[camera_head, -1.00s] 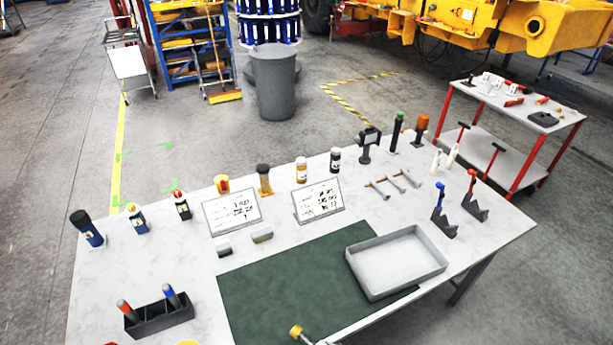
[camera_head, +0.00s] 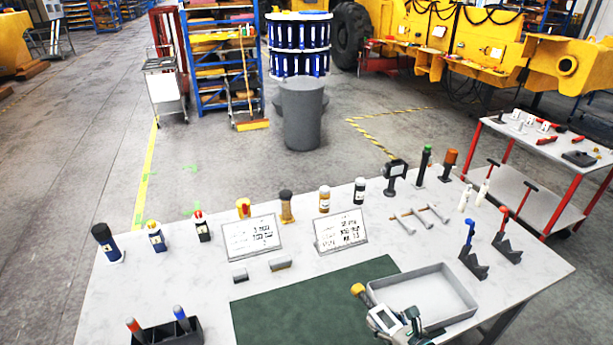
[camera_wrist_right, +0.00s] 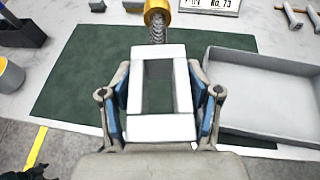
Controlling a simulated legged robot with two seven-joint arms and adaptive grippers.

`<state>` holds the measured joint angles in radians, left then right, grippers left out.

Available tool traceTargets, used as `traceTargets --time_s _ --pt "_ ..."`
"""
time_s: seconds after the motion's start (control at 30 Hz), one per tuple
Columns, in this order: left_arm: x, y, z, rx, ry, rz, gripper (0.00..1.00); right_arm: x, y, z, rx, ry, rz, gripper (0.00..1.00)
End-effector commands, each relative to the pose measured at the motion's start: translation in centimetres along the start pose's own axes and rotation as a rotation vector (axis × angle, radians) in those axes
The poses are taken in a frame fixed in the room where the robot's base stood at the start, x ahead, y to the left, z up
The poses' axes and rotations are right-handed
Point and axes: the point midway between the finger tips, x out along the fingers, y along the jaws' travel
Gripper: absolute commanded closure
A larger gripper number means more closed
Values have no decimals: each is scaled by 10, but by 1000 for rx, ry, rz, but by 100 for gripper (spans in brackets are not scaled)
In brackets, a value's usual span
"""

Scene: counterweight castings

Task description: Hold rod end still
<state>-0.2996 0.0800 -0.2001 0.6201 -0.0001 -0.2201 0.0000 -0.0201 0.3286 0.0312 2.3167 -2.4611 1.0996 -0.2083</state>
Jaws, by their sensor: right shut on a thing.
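My right gripper (camera_head: 397,322) is over the front of the bench, near the grey tray's left corner. In the right wrist view its blue-padded fingers (camera_wrist_right: 160,88) are shut on the sides of a white rectangular frame (camera_wrist_right: 160,128). A threaded metal rod (camera_wrist_right: 157,32) extends from the far side of the frame to a yellow end (camera_wrist_right: 155,5), cut by the picture's top edge. In the head view the yellow end (camera_head: 358,289) points up and left, over the green mat's right part. The rod appears held above the mat.
The green mat (camera_head: 290,310) and grey tray (camera_head: 470,303) lie at the bench front. A black holder with red and blue handles (camera_head: 166,335) stands front left. Two signs (camera_head: 250,237), bottles and tools line the back. The mat's left part is clear.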

Motion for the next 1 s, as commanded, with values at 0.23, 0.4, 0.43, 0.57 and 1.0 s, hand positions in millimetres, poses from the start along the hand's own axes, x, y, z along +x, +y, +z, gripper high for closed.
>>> traceTargets --time_s 0.23,0.4,0.43,0.57,1.0 --pt "0 0 0 0 0 0 9 0 0 1 -2 -4 0 100" --pt "0 0 0 0 0 0 9 0 1 1 -3 -4 2 100" --pt "0 0 0 0 0 0 9 0 1 1 -4 -4 5 100" --pt "0 0 0 0 0 0 9 5 11 1 -26 -1 52 100" --pt "0 0 0 0 0 0 9 47 103 4 -206 -2 494 100"
